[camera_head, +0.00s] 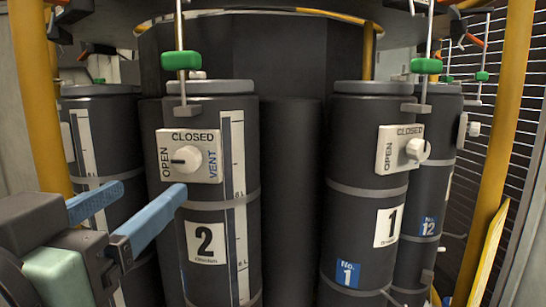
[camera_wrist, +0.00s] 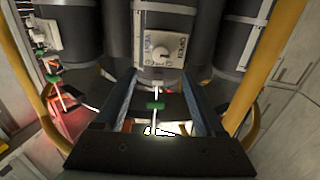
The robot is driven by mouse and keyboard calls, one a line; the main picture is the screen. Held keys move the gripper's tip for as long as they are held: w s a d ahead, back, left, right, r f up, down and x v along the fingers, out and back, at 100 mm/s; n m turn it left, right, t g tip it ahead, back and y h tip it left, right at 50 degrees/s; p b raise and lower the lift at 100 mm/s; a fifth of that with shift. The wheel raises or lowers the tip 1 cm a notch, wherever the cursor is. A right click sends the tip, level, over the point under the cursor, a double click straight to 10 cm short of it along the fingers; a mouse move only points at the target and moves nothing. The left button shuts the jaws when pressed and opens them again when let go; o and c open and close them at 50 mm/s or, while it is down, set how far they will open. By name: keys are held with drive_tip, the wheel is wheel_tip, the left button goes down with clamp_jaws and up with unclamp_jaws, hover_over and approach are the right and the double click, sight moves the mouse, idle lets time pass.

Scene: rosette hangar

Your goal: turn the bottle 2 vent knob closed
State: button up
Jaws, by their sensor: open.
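Bottle 2 (camera_head: 208,240) is a dark cylinder with a "2" label in the head view. Its white vent plate (camera_head: 213,140) reads OPEN at left, CLOSED at top and VENT at right. The round white vent knob (camera_head: 189,159) has a dark pointer line aimed left, at OPEN. My gripper (camera_head: 152,187) is open and empty, its two blue fingers spread at the lower left, short of the plate. In the wrist view the plate and the knob (camera_wrist: 161,53) show beyond the fingertips, roughly centred between them. No contact with the knob shows.
Bottle 1 (camera_head: 365,240) stands at the right with its own vent plate and knob (camera_head: 417,150). Green handles (camera_head: 181,61) on thin rods hang above the bottles. Yellow posts (camera_head: 497,140) flank the bottles. A dark column fills the gap between bottles.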

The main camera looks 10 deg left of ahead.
sight(184, 163)
drive_tip(key=w+p, duration=0.3)
drive_tip(key=w, duration=0.7)
drive_tip(key=shift+a, duration=0.1)
clamp_jaws()
